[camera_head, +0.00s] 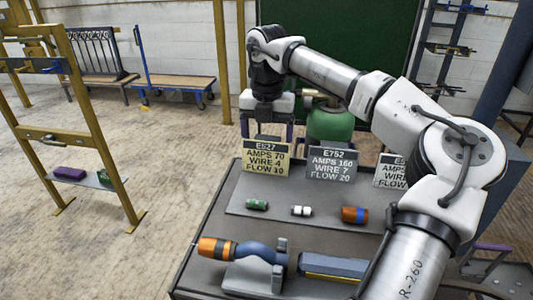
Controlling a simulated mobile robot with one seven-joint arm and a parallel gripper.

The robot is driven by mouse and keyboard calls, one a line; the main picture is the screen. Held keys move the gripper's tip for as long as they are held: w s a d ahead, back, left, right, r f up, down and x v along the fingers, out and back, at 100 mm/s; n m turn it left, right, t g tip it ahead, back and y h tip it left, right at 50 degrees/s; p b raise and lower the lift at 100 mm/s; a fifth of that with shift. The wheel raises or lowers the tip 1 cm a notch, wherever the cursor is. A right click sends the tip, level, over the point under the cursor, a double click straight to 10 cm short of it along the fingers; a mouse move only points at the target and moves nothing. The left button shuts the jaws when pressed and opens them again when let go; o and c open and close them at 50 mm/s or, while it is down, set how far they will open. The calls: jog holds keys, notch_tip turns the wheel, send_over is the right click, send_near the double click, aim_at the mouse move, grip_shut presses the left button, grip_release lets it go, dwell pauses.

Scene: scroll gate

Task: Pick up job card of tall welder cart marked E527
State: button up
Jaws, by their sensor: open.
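The job card marked E527 (265,158) stands upright at the left end of a row of cards on the dark cart top (215,222). It is cream with a dark header and reads AMPS 70, WIRE 4, FLOW 10. My gripper (267,128) points down just above this card, with its fingers apart and nothing seen between them. The picture does not settle whether the fingers straddle the card's top edge or hang behind it. A grey card marked E752 (332,163) stands to its right. A third card (391,171) is partly hidden by my arm.
Small cylinders, green (257,204), white (301,210) and orange-blue (354,215), lie before the cards. An orange-and-blue torch (235,250) rests nearer. A green gas bottle (329,122) stands behind. A yellow frame (95,130) stands at left, with open floor between.

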aim_at(267, 149)
jog(key=shift+s+f, duration=0.2)
jog(key=shift+f, duration=1.3)
jog(key=shift+c, duration=0.3)
jog(key=c, duration=1)
jog(key=shift+r, duration=0.2)
notch_tip(267, 149, up, 20)
jog(key=shift+p, duration=0.4)
